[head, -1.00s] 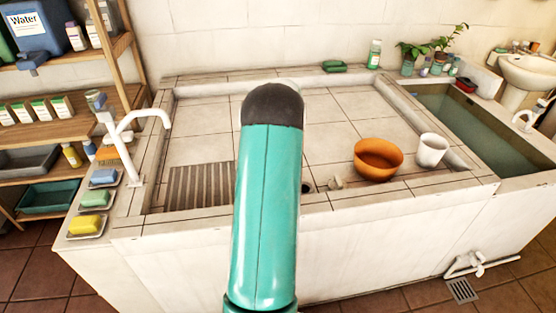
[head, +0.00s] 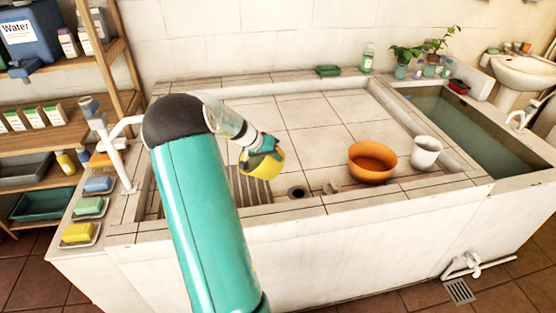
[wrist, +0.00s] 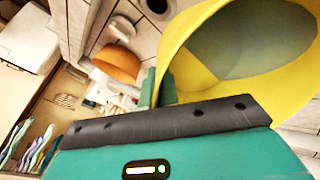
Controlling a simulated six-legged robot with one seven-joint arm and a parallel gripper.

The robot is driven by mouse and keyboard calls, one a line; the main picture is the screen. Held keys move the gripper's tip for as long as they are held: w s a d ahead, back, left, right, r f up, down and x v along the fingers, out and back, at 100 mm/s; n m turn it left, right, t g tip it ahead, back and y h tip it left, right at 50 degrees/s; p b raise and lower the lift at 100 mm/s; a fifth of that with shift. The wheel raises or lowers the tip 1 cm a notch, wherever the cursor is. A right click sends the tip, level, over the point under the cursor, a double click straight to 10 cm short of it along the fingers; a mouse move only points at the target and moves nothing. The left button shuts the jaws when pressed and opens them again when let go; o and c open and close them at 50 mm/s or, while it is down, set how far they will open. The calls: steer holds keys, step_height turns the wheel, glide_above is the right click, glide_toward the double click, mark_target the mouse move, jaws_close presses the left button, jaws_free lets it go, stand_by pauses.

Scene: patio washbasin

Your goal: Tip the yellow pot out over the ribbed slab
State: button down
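The yellow pot (head: 276,166) is in my gripper (head: 266,147), in the air over the basin's left part. In the head view it hangs above the right end of the ribbed slab (head: 246,187) and looks tilted. In the wrist view the pot (wrist: 183,62) fills the upper right, its wide mouth showing a grey-green inside; I cannot tell whether that is liquid. A green finger of my gripper touches its wall there. My arm and the pot hide part of the slab.
An orange bowl (head: 372,163) and a white cup (head: 426,152) stand on the basin's right side. A round drain hole (head: 297,192) lies right of the slab. A white tap (head: 121,140) and soap dishes line the left edge. The tiled middle is clear.

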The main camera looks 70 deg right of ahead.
steer(key=w+a+g+h, duration=0.1)
steer(key=g, duration=0.1)
steer(key=w+a+g+h, duration=0.1)
steer(key=w+g+h, duration=0.1)
steer(key=w+a+g+h, duration=0.1)
steer(key=w+g, duration=0.1)
steer(key=shift+w+a+r, duration=0.1)
steer(key=shift+w+r, duration=0.05)
steer(key=shift+r, duration=0.1)
steer(key=shift+w+a+r+n+g+h, duration=0.1)
steer(key=shift+w+a+g+h, duration=0.35)
steer(key=shift+w+g, duration=0.15)
steer(key=shift+w+a+r+n+g+h, duration=0.1)
steer(key=shift+w+a+g+h, duration=0.2)
steer(key=shift+w+g+h, duration=0.25)
steer(key=shift+w+a+n+g+h, duration=0.1)
steer(key=shift+w+a+g+h, duration=0.2)
steer(key=shift+w+a+g, duration=0.25)
steer(key=shift+w+d, duration=0.1)
steer(key=shift+d, duration=0.05)
stand_by(0.3)
